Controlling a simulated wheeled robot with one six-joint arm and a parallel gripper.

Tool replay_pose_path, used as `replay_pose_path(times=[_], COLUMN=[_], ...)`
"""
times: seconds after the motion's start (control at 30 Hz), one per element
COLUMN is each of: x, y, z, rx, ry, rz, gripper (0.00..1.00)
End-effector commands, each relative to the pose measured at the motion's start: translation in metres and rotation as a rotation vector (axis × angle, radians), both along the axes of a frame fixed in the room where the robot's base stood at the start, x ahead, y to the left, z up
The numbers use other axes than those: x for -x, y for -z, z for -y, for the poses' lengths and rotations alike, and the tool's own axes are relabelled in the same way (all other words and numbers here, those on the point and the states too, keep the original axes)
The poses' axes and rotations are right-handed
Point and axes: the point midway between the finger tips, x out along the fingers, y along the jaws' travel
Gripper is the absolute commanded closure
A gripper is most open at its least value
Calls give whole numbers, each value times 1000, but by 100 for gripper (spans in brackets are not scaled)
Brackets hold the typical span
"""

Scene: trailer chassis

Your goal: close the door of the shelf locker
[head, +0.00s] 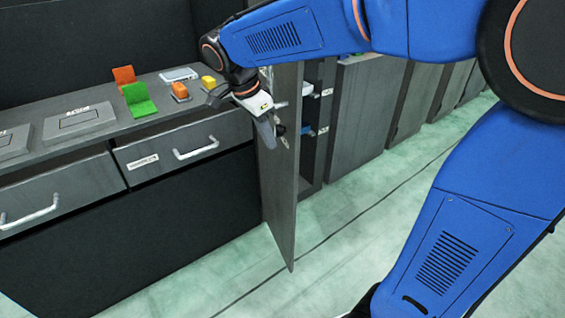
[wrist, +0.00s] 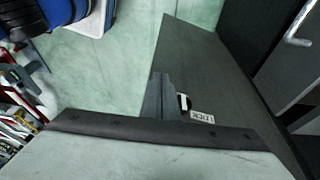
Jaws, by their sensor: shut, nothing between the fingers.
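The grey shelf locker door (head: 281,205) stands open, swung out from the cabinet front. The locker's dark interior (head: 312,115), with shelves and some items, shows to its right. My gripper (head: 272,134) is shut and empty, at the upper part of the door near its handle, on the side facing the drawers. In the wrist view the fingers (wrist: 160,97) lie against or just in front of the door panel (wrist: 225,85), beside a small white label (wrist: 202,117). I cannot tell whether they touch the door. The handle is mostly hidden by the fingers.
Left of the door is a counter with drawers (head: 180,150). On it are a green bracket (head: 139,100), an orange bracket (head: 124,77) and small yellow and orange blocks. More closed grey cabinets (head: 365,105) run to the right. The pale floor (head: 340,235) is clear.

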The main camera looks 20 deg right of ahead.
Motion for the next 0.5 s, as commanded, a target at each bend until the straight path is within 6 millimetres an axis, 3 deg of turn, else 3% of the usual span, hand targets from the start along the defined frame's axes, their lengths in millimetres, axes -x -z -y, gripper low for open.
replay_pose_path(times=[0.23, 0.5], x=[-25, -28], y=[4, 19], z=[-27, -24], rx=[52, 60], ry=[152, 177], rz=[35, 41], gripper=[100, 100])
